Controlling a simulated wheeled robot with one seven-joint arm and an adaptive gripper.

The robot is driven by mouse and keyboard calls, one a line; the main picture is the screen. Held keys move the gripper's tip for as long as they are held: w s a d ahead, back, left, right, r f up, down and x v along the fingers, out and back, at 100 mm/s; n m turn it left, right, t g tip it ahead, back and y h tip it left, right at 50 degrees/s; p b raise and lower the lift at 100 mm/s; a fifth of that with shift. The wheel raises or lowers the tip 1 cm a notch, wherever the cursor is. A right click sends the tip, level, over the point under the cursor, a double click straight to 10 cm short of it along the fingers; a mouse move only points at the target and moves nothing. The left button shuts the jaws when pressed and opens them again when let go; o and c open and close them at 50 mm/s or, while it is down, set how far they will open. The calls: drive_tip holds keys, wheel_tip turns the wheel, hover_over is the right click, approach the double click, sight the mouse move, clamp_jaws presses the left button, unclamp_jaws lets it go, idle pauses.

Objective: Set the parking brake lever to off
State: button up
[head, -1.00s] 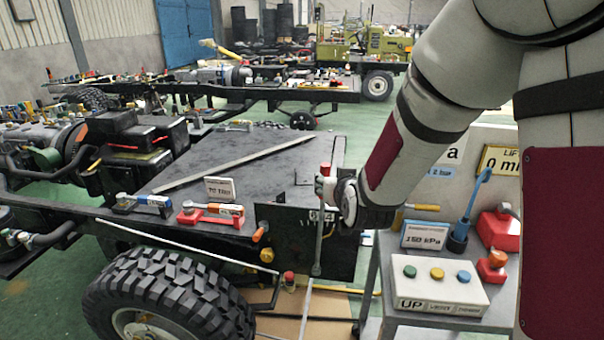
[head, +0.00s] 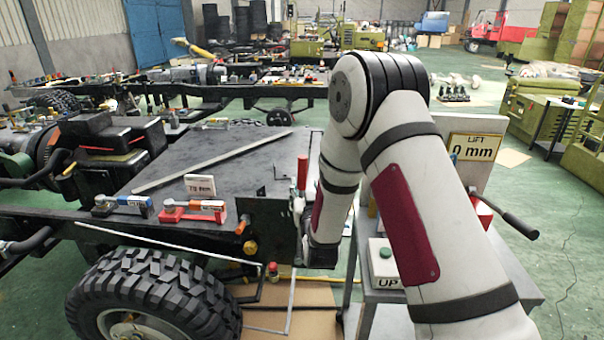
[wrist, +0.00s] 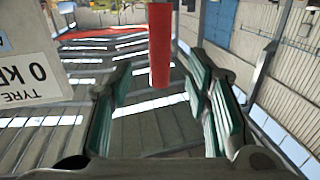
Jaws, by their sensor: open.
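The parking brake lever, by its looks, is the upright one with a red grip (head: 302,172) at the right end of the black chassis deck. In the wrist view its red grip (wrist: 160,40) hangs between my two green-padded fingers. My gripper (wrist: 158,75) is open around the grip, with a gap visible on both sides. In the head view my gripper (head: 300,210) is mostly hidden by my arm, close against the lever. The lower part of the lever is also hidden there.
A red-based tool (head: 195,208) and a sign (head: 200,186) stand on the deck's front edge. A tyre (head: 150,295) is below. A trolley with a button box (head: 383,262) stands right of the chassis, behind my arm. Green floor is open at far right.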

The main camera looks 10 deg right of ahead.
sight(303, 175)
drive_tip(key=w, duration=0.6)
drive_tip(key=w+d, duration=0.1)
drive_tip(key=w, duration=0.1)
drive_tip(key=shift+w, duration=0.4)
drive_tip(key=shift+c, duration=0.4)
clamp_jaws()
